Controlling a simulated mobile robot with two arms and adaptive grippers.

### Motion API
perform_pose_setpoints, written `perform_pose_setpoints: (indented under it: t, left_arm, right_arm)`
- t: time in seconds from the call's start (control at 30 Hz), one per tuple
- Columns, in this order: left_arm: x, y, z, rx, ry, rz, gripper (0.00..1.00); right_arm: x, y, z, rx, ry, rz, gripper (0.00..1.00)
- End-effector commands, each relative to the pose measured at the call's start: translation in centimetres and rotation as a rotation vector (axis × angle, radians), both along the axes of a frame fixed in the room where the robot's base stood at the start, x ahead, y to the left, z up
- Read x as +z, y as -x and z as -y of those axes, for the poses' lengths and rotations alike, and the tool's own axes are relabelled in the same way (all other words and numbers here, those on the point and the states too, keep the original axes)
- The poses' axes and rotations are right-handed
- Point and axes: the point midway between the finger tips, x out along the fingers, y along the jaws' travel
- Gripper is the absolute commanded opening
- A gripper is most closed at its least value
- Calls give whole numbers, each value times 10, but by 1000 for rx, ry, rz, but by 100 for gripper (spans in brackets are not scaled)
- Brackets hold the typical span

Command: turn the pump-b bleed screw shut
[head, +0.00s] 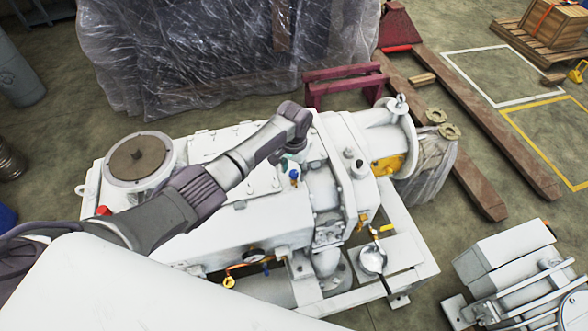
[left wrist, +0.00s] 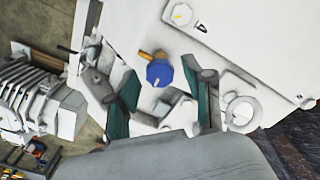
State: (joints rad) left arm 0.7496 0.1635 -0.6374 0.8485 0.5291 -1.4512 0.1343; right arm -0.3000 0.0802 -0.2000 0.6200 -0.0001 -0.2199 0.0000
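A blue knob (head: 293,174) stands on the white pump body (head: 225,225), under my left gripper (head: 292,160). I cannot read a pump-b label, so I cannot tell for sure that this knob is the bleed screw. In the left wrist view the faceted blue knob (left wrist: 159,73), with a brass piece beside it, shows between the two teal finger pads. The pads of my left gripper (left wrist: 160,80) are open, with a gap on each side of the knob. In the head view the arm and gripper body hide part of the fingers. My right gripper is not in view.
A gauge with brass and blue fittings (head: 254,256) sits on the pump's near side. A raised round flange (head: 140,160) and a yellow part (head: 386,165) stand on the machine. A second white unit (head: 510,270) is at right. Plastic-wrapped cargo (head: 220,55) stands behind.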

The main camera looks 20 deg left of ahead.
Motion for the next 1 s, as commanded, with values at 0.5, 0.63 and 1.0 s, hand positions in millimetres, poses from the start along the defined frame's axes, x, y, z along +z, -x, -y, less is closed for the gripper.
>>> perform_pose_setpoints:
  t: [0.5, 0.63, 1.0]
  left_arm:
    - [25, -1, 0, -1, 2, 5, 57]
    - [54, -1, 0, 0, 1, 5, 57]
    - [114, -1, 0, 1, 0, 2, 57]
  right_arm:
    - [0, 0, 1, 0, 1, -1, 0]
    - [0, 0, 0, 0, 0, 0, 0]
    - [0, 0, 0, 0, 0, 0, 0]
